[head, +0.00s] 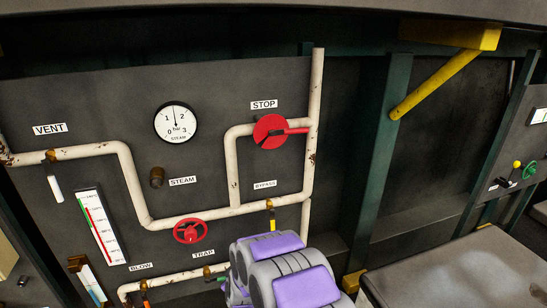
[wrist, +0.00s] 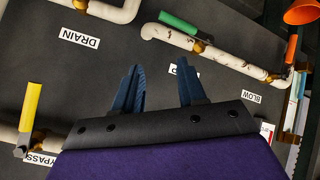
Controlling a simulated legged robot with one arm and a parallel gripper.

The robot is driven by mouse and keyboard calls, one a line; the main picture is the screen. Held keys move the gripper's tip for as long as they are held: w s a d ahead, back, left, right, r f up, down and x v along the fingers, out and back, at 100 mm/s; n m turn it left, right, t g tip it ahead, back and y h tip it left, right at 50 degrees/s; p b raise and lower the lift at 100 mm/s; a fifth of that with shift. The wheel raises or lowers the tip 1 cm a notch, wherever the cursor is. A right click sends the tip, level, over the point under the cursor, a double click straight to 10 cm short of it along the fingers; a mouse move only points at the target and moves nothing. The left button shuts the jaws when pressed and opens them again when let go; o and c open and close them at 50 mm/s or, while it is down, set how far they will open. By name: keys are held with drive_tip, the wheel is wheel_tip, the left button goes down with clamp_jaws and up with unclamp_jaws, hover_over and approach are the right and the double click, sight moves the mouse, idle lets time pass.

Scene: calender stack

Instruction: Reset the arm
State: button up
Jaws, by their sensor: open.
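My gripper (wrist: 158,88) shows in the wrist view with its two dark blue fingers spread apart and nothing between them. It is in front of the dark grey panel. In the head view my grey and purple arm links rise at the bottom centre and the fingers are hidden. The panel (head: 90,90) carries white pipes, a round steam gauge (head: 177,122), a red STOP disc with a handle (head: 271,131) and a red handwheel (head: 188,231).
A green-handled valve (wrist: 180,23) and a yellow-handled valve (wrist: 29,107) are near my gripper. An orange funnel-like part (wrist: 301,12) is at the upper right. A grey table-like surface (head: 475,270) lies at the lower right in the head view.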

drive_tip(key=s+d+r+m+g+b, duration=0.2)
drive_tip(key=s+d+r+m+g, duration=0.3)
drive_tip(key=s+d+r, duration=1.15)
drive_tip(key=s+d+r+m+g+h, duration=0.1)
drive_tip(key=s+d+g, duration=0.1)
drive_tip(key=s, duration=0.7)
drive_tip(key=s+d+r+m+g+h, duration=0.1)
drive_tip(key=s+d, duration=0.4)
drive_tip(key=s, duration=0.5)
drive_tip(key=s+d+r+m+g+h, duration=0.1)
drive_tip(key=s+d+r+m+g, duration=0.1)
drive_tip(key=s, duration=0.7)
drive_tip(key=shift+s+d+r+m+g+b, duration=0.4)
drive_tip(key=shift+d+r+g, duration=0.1)
drive_tip(key=shift+d+r, duration=0.25)
drive_tip(key=shift+w+a+f, duration=0.1)
